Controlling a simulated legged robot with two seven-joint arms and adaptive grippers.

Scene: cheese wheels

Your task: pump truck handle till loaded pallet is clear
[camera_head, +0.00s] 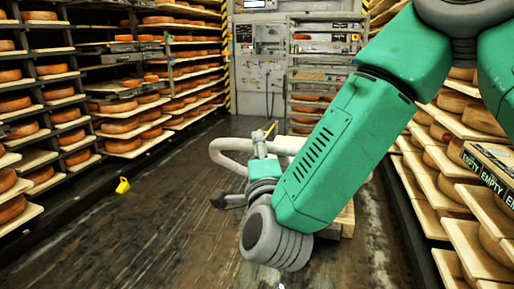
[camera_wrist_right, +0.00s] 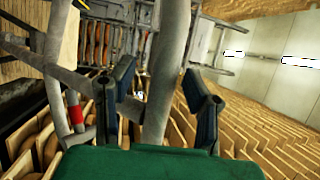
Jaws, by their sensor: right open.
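The truck handle (camera_head: 228,146) is a light grey loop in the middle of the head view, partly hidden by my right arm. My left gripper is not in view.
Shelves of cheese wheels (camera_head: 125,125) line the left, and more shelves (camera_head: 440,180) line the right. A yellow cup-like object (camera_head: 123,185) lies on the dark floor at left. A grey cabinet wall (camera_head: 262,75) closes the far end. The floor left of the truck is mostly clear.

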